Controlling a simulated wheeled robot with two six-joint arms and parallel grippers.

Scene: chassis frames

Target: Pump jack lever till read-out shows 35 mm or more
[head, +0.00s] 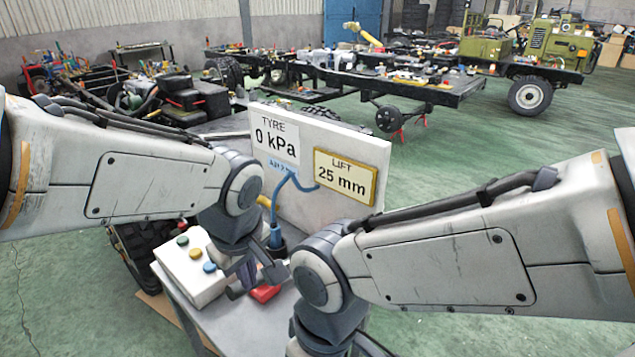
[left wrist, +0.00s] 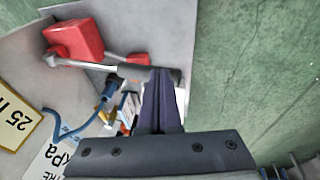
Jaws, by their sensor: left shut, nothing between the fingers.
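The read-out panel (head: 347,166) shows LIFT 25 mm. The red jack (head: 265,293) is partly hidden behind my left gripper in the head view; its red body (left wrist: 72,40) shows clearly in the left wrist view. The grey jack lever (left wrist: 88,66) runs from beside the red body towards my left fingers. My left gripper (head: 252,285) is shut and empty; its dark fingers (left wrist: 160,82) overlap the lever's end in the left wrist view, and I cannot tell whether they touch. My right arm's gripper is below the head view's edge.
A tyre read-out (head: 277,138) shows 0 kPa on the same white board. A white box (head: 194,284) with coloured buttons stands left of my left gripper. A blue hose (head: 275,205) hangs by the board.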

